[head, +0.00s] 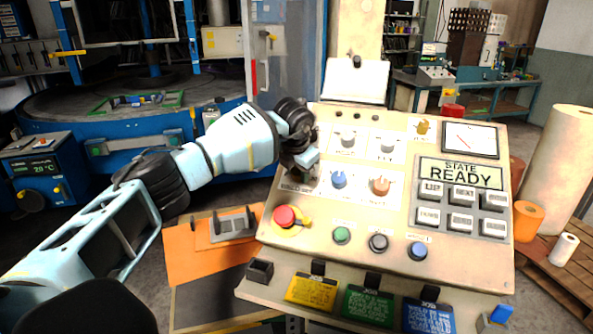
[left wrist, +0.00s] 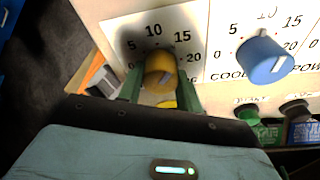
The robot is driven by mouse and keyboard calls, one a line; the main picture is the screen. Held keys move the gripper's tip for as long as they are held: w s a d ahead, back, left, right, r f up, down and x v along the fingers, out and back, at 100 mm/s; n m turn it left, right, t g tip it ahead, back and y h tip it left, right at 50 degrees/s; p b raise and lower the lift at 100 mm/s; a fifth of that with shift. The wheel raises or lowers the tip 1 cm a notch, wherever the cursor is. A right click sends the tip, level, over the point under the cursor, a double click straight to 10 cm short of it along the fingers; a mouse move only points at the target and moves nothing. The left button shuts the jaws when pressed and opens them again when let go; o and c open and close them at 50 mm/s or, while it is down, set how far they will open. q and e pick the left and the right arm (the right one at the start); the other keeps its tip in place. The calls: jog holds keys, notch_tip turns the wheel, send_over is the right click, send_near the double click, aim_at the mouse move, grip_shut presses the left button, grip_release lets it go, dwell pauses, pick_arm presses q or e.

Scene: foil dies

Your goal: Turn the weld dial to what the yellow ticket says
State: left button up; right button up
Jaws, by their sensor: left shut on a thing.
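The weld dial is a yellow knob (left wrist: 159,70) in the left wrist view, on a white scale plate marked 5, 10, 15 and 20. My left gripper (left wrist: 160,90) is shut on it, with one green finger on each side. I cannot tell surely which number the knob points to. In the head view my left gripper (head: 308,166) is at the left side of the sloping panel and hides the dial. The yellow ticket (head: 311,291) lies on the panel's lower ledge, its print too small to read. My right gripper is not in view.
A blue knob (head: 338,179) and an orange-brown knob (head: 380,186) are right of the dial. A red stop button (head: 286,216) sits just below it. Green (head: 368,306) and blue (head: 428,317) tickets share the ledge. The screen (head: 461,173) reads STATE READY.

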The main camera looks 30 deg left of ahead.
pick_arm(q)
jog(key=shift+m, duration=0.5)
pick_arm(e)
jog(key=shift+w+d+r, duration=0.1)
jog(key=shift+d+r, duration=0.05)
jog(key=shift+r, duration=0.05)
pick_arm(q)
jog(key=o, duration=1)
jog(key=v, duration=0.7)
jog(key=shift+s+r+p, duration=0.2)
jog(key=shift+r+p, duration=0.1)
jog(key=shift+p, duration=0.15)
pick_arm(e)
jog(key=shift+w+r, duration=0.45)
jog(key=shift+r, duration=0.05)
pick_arm(q)
jog(key=shift+d, duration=0.15)
